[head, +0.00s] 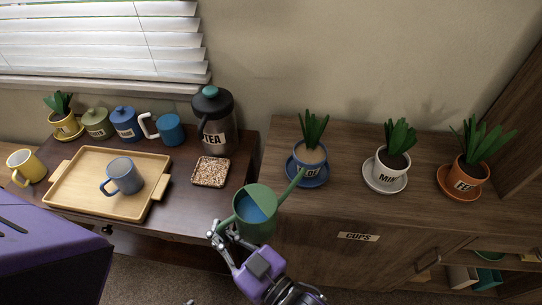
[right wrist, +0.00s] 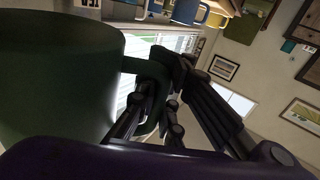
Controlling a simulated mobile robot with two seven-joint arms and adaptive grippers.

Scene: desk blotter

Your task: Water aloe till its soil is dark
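The blue pot (head: 308,171) stands on a blue saucer (head: 293,177) on the right cabinet. Its label is partly hidden by the spout, with letters like "OE" showing. A green spiky plant (head: 313,129) grows from its pale tan soil (head: 312,155). A green watering can (head: 256,229) with blue water inside is held in front of the cabinet edge, its spout reaching up to the pot's left front. My right gripper (head: 222,243) is shut on the can's handle, which also shows between the fingers in the right wrist view (right wrist: 150,88).
A white pot (head: 389,175) and an orange pot (head: 466,178) with darker soil stand to the right on saucers. At left are a wooden tray (head: 84,199) with a grey-blue mug, a tea press (head: 216,125), a speckled coaster (head: 211,172) and several other cups and jars.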

